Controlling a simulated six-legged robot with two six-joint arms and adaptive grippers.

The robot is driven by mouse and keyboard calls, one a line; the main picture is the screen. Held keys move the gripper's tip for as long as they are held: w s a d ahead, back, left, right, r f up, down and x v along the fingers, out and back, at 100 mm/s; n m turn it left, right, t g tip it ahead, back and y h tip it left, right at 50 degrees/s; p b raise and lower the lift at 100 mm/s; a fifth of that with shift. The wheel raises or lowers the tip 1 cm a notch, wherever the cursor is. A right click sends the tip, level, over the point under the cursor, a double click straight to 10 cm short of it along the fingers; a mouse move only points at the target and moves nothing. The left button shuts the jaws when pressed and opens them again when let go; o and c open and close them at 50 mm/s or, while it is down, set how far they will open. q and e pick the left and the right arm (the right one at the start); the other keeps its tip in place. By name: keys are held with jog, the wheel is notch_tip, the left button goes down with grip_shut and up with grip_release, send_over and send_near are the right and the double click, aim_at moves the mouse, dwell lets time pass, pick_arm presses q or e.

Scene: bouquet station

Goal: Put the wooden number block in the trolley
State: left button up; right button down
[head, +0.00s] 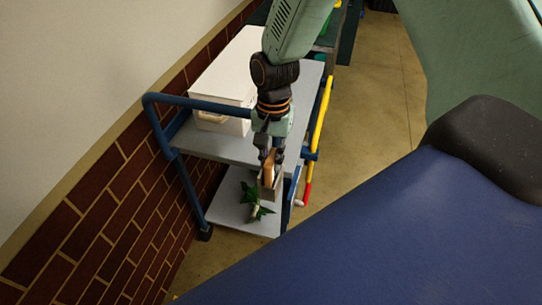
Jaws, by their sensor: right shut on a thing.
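My right gripper (270,155) comes down from the top of the head view and is shut on the wooden number block (269,169), a small tan-brown piece partly hidden by the fingers. The trolley (218,146) has a blue tube frame, a grey upper shelf and a lighter lower shelf (228,208). In the picture the block is at the near right end of the upper shelf, above the lower shelf. I cannot tell its height or whether it touches anything. No number is readable on it. My left gripper is not in view.
A white box (222,85) fills much of the upper shelf. A green leafy sprig (253,206) lies on the lower shelf, just below the block in the picture. A brick wall (90,225) runs along the left. A yellow and red bar (318,125) is at the right side.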

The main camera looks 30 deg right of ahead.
jog(key=shift+f, duration=0.15)
jog(key=c, duration=1.4)
grip_release()
jog(key=shift+s+f, duration=0.1)
jog(key=shift+o, duration=0.7)
jog(key=shift+d, duration=0.1)
notch_tip(320, 180, up, 13)
jog(key=w+d+p, duration=0.1)
jog(key=shift+w+f, duration=0.15)
jog(key=shift+f, duration=0.05)
